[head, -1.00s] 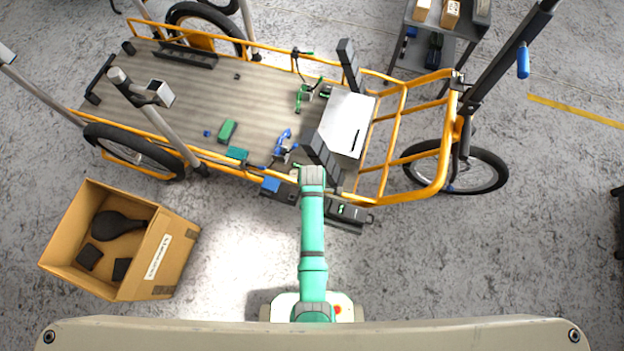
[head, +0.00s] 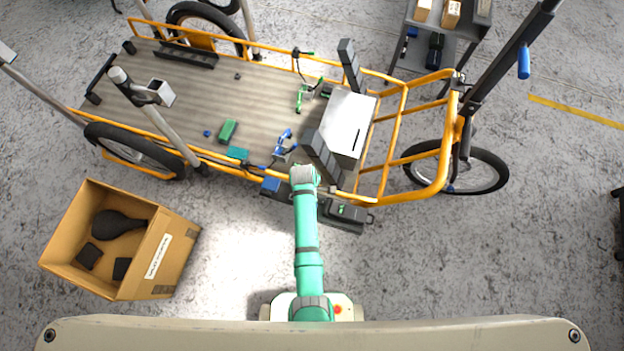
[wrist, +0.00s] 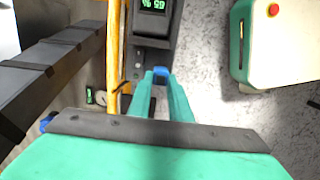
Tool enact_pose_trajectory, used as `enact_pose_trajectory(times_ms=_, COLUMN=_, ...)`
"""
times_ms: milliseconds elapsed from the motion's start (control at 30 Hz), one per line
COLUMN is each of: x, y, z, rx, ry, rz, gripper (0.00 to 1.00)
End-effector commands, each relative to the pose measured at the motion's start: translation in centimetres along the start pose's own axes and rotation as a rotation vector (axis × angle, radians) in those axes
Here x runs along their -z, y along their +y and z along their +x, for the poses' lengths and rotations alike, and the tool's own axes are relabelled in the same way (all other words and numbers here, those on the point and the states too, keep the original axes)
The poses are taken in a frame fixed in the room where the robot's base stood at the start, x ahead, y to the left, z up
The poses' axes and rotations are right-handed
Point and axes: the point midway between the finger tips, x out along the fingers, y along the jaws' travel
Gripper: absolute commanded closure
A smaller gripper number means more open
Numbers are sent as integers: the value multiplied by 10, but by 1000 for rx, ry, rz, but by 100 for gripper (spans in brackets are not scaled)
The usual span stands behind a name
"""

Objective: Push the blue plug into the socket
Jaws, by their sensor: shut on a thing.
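My gripper (wrist: 160,80) has two teal fingers reaching forward in the wrist view, shut on the blue plug (wrist: 160,71), of which only a small blue part shows between the fingertips. A dark box with a lit green display (wrist: 153,8) is just ahead of the plug, and its dark lower part (wrist: 152,48) lies close to the fingertips. The socket itself is not clearly visible, and I cannot tell whether the plug touches it. In the head view my arm's end hides the gripper and plug; the display box (head: 346,212) sits right of it, beside the cargo bike's frame.
The orange bike rail (wrist: 113,45) runs close left of my fingers, with a dark grey bar (wrist: 45,85) beyond it. A cardboard box (head: 165,250) stands on the floor at left. Floor between is clear.

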Motion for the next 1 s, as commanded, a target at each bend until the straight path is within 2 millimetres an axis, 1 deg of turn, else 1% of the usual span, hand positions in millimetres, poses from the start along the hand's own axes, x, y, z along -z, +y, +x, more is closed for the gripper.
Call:
enact_pose_trajectory(times_ms=567, x=8, y=1, z=-1, rx=0, ry=1, rz=-1, gripper=100)
enact_pose_trajectory(times_ms=1000, x=8, y=1, z=1, rx=0, ry=1, rz=0, gripper=100)
